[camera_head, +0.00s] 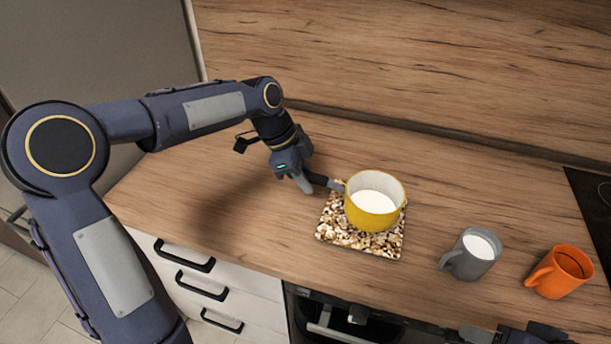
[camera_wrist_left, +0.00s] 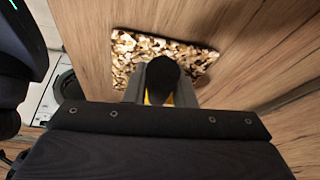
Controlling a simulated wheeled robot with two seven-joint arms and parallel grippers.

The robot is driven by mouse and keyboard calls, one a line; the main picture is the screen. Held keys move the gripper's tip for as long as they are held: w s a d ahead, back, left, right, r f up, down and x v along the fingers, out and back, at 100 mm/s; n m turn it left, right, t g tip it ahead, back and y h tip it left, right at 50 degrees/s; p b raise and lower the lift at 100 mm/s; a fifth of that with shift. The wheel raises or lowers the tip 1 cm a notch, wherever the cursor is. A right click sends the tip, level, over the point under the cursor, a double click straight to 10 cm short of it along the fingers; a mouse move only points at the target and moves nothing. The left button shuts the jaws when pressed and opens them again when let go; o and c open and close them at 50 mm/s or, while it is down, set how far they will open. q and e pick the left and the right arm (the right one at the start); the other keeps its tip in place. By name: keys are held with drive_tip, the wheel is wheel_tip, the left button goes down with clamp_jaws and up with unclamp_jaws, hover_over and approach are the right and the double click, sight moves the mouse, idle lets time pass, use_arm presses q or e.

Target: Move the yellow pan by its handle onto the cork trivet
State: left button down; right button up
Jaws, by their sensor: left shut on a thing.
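The yellow pan (camera_head: 372,215), with white inside, is upright over the cork trivet (camera_head: 340,236), toward its back right part. I cannot tell whether its base touches the trivet. My left gripper (camera_head: 308,181) is shut on the pan's dark handle, at the left of the pan. In the left wrist view the handle's dark end (camera_wrist_left: 162,75) shows between the fingers, with a sliver of yellow below it. The speckled trivet (camera_wrist_left: 125,60) lies beyond. My right gripper (camera_head: 510,335) shows only in part at the bottom edge; its jaws are unclear.
A grey mug (camera_head: 470,258) with white inside and an orange mug (camera_head: 560,273) stand to the right of the trivet. A black hob (camera_head: 592,190) is at the far right. The wooden counter left of and behind the trivet is clear, up to the splashback (camera_head: 420,60).

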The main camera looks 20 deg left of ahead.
use_arm(q)
drive_tip(key=shift+f+b, duration=0.4)
drive_tip(key=shift+f, duration=0.1)
idle(0.3)
drive_tip(key=c, duration=1.1)
unclamp_jaws()
drive_tip(key=shift+f, duration=0.1)
drive_tip(key=shift+s+a, duration=0.15)
drive_tip(key=shift+a, duration=1)
drive_tip(key=shift+s+a, duration=0.2)
drive_tip(key=shift+a, duration=0.95)
drive_tip(key=shift+s+a, duration=0.15)
drive_tip(key=shift+a, duration=1)
wheel_tip(320, 180, up, 7)
drive_tip(key=p, duration=0.5)
drive_tip(key=shift+p, duration=0.4)
